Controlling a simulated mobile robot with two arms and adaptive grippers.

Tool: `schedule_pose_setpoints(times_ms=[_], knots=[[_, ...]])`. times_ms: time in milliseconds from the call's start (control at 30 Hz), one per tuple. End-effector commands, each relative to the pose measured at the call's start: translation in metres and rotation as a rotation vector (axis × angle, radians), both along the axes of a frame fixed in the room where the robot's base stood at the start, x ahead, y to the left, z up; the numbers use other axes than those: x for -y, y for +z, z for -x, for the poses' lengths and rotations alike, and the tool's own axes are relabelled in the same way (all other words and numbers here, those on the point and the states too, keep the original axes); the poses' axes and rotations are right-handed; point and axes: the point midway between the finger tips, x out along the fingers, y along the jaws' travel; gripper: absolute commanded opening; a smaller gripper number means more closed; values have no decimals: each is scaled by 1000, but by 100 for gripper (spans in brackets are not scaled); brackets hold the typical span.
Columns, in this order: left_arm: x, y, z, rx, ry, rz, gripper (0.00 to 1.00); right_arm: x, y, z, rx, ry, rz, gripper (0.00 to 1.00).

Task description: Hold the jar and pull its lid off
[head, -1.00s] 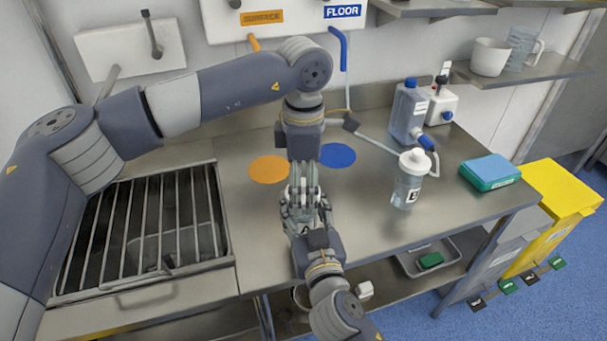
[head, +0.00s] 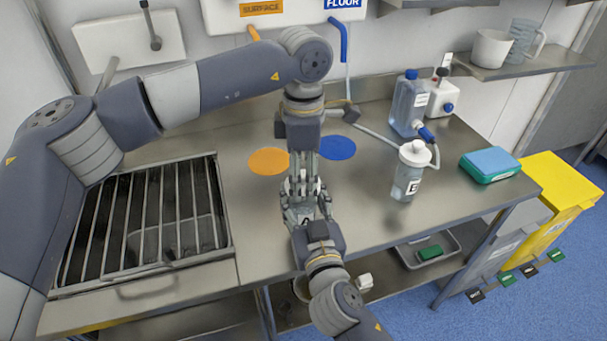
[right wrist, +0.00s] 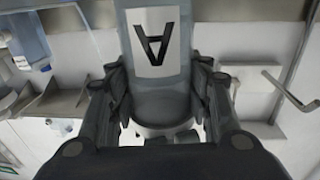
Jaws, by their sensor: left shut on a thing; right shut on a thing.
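A clear jar with a white label marked A (right wrist: 158,38) is held between my two grippers. In the head view the jar (head: 303,221) is mostly hidden by the fingers. My right gripper (head: 309,214) comes up from the front and is shut around the jar's sides. Its fingers also flank the jar in the right wrist view (right wrist: 158,98). Part of the white lid (right wrist: 165,129) shows at the jar's end. I cannot tell whether a gap separates lid and jar.
Orange (head: 268,161) and blue (head: 338,147) discs lie on the steel counter (head: 240,215). A white-capped bottle (head: 408,176), a blue-capped jug (head: 407,105) and a blue-green sponge block (head: 490,165) stand to the right. A slatted grate (head: 140,222) is at left.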

Motion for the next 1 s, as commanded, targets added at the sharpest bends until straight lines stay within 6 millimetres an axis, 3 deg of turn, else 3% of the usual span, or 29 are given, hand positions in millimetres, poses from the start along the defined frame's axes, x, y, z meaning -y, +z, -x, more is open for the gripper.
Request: schedule_pose_setpoints(times_ms=[600,1000], knots=[[0,21,0,2,0,1,28,0,-2,0,-4,0,1,3],[0,24,0,1,0,1,28,0,-2,0,-4,0,1,3]])
